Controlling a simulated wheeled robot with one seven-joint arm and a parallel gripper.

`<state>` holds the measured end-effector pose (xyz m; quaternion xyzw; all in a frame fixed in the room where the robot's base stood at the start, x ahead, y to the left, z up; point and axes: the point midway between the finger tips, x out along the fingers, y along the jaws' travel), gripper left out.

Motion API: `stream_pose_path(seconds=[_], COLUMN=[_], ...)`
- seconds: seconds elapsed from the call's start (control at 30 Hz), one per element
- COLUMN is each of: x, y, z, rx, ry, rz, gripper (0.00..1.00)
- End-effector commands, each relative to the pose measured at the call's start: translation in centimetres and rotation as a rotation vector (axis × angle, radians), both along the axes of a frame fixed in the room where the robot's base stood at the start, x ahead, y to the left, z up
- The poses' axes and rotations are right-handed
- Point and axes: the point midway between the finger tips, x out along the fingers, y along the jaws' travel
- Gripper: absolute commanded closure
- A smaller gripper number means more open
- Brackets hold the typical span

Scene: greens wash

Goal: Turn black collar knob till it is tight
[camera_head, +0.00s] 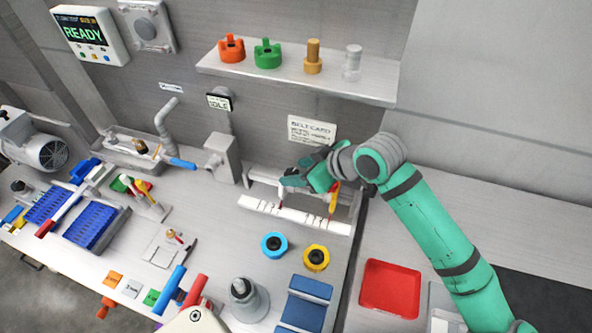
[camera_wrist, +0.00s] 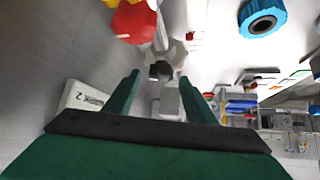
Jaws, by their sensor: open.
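My gripper (camera_head: 290,180) is over the white slotted rail (camera_head: 295,215) at the back of the bench, below the belt card. In the wrist view my gripper (camera_wrist: 160,88) has its two green fingers apart, with nothing held between them. A small dark round knob (camera_wrist: 160,71) sits just beyond the fingertips, in line with the gap, in front of a pale lobed part (camera_wrist: 177,52). It may be the black collar knob, but I cannot be sure. In the head view my gripper and wrist hide that spot.
A blue ring (camera_head: 274,245) and a yellow ring (camera_head: 316,257), both with dark centres, lie in front of the rail. A red tray (camera_head: 390,288) is at right. A shelf (camera_head: 300,77) with several coloured knobs is above. A display (camera_head: 88,34) reads READY.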

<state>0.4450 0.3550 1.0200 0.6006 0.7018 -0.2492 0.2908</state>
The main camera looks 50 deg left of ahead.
Motion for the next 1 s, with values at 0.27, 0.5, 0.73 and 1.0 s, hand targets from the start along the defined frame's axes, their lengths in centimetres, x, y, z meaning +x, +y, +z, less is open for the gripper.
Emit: stream_pose_path(seconds=[0.27,0.5,0.73,1.0], x=[-0.12,-0.13,-0.12,0.13], y=[0.7,0.68,0.69,0.84], z=[-0.7,-0.68,-0.67,-0.67], rx=[0.0,0.0,0.0,0.0], ry=[0.0,0.0,0.001,0.003], rz=[0.0,0.0,0.004,0.134], gripper=[0.5,0.69,0.91,0.91])
